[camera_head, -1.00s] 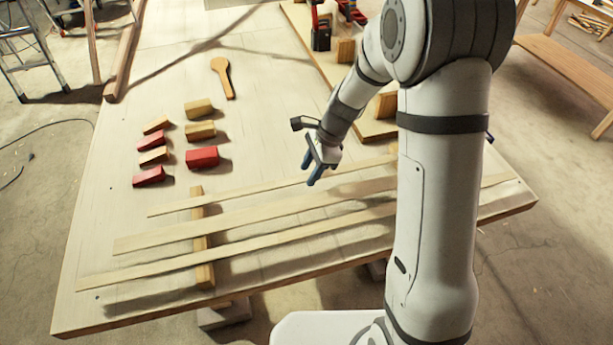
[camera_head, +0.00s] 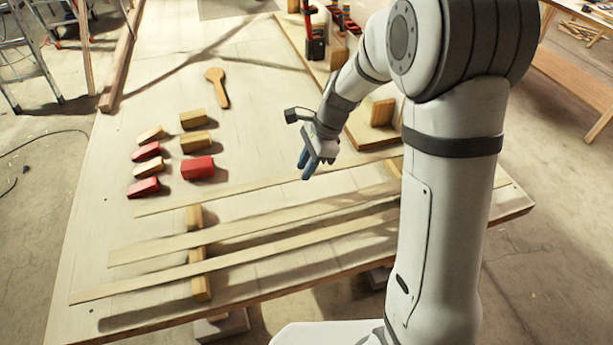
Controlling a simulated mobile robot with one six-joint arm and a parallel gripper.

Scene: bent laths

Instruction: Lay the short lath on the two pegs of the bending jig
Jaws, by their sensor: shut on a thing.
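The short lath (camera_head: 230,192) is the thin pale strip farthest back of the three laths, and it slants up to the right. My gripper (camera_head: 306,170) is shut on it right of its middle, and its left part hangs just above the table. The lath's right end is near or behind my arm. A wooden board (camera_head: 362,141) at the back right, which looks like the bending jig, carries upright wooden blocks (camera_head: 382,112). My arm hides part of it, and I cannot make out both pegs for sure.
Two longer laths (camera_head: 150,251) (camera_head: 120,288) lie across a wooden bearer (camera_head: 201,287) at the table front. Several red and wooden wedges and blocks (camera_head: 197,168) and a wooden paddle (camera_head: 218,88) lie to the left. Red clamps (camera_head: 316,42) stand at the back.

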